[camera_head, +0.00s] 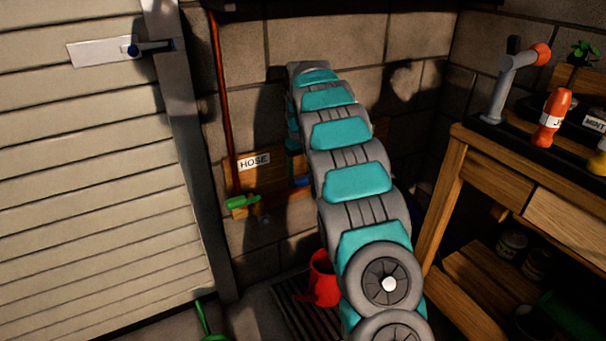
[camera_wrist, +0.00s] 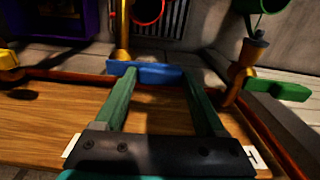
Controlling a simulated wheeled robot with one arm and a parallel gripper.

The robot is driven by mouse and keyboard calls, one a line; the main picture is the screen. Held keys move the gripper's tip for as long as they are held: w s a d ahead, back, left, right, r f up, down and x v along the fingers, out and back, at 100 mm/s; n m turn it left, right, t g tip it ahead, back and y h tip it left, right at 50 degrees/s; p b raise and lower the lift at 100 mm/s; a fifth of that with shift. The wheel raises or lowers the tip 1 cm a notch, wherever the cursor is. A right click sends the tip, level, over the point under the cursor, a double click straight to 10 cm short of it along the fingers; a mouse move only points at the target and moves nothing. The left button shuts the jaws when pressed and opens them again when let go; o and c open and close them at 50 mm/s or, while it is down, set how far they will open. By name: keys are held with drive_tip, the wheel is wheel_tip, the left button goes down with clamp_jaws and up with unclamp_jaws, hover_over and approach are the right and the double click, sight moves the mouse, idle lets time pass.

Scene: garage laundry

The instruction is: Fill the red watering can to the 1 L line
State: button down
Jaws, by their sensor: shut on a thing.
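The red watering can (camera_head: 322,278) stands on a dark floor grate, partly hidden by my arm in the head view. Its round rim (camera_wrist: 149,10) shows at the top of the wrist view; no water level or 1 L line can be made out. My gripper (camera_wrist: 157,75) has its two green fingers shut on the blue tap handle (camera_wrist: 146,72), which lies across the fingertips. This handle also shows beside my arm in the head view (camera_head: 301,181). A brass spout (camera_wrist: 122,36) extends beyond the handle, near the can's rim. No water stream is clearly visible.
A green-handled tap (camera_head: 241,202) is left of my arm under the HOSE label (camera_head: 254,162). A yellow handle (camera_wrist: 9,61) is at the wrist view's left. A wooden bench (camera_head: 461,180) with bottles stands right. A green object (camera_head: 208,322) is on the floor left.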

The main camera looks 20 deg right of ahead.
sight(301, 178)
drive_tip(key=shift+w+m, duration=0.15)
drive_tip(key=shift+m, duration=0.15)
unclamp_jaws()
idle(0.4)
drive_tip(key=shift+r, duration=0.1)
drive_tip(key=shift+r, duration=3.85)
